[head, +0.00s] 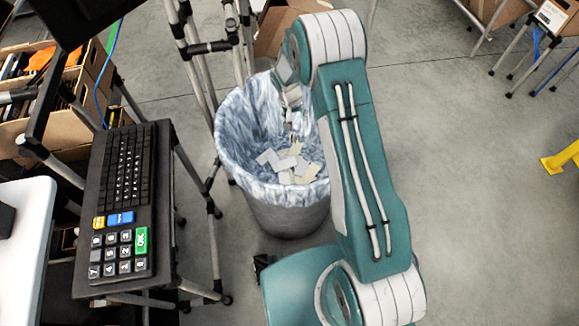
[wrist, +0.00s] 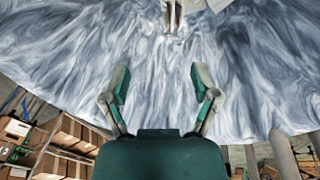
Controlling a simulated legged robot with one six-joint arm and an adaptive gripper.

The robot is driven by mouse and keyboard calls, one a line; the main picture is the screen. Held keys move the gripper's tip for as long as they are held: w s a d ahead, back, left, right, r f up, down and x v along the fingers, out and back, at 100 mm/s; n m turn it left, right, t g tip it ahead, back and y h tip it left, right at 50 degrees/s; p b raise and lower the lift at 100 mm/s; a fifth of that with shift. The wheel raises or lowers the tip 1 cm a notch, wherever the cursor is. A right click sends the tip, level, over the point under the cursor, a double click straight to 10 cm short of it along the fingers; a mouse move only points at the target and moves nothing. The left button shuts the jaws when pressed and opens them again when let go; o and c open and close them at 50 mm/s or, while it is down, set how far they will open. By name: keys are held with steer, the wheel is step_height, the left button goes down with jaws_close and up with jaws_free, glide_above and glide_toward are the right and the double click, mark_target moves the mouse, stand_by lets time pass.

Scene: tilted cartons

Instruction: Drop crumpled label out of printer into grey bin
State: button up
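The grey bin (head: 285,218) stands on the floor left of my arm, lined with a cloudy blue-white bag that also fills much of the wrist view (wrist: 60,45). Several pale crumpled labels (head: 287,165) lie inside it; I cannot tell which one came from the printer. My gripper (head: 296,118) reaches down into the bin's mouth, partly hidden by my arm. In the wrist view my gripper (wrist: 160,82) has its two fingers wide apart, with only liner showing between them. A pale object (wrist: 174,14) at the top edge there is unclear. No printer is recognisable.
A stand with a black keyboard (head: 126,170) and a keypad (head: 121,244) is left of the bin. A pole frame (head: 198,75) rises close behind the bin. Cartons (wrist: 70,135) on racks show in the wrist view.

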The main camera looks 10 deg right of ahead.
steer(key=shift+d, duration=0.35)
step_height(320, 180, up, 12)
steer(key=a, duration=0.2)
steer(key=shift+s+f, duration=0.15)
steer(key=shift+s, duration=0.15)
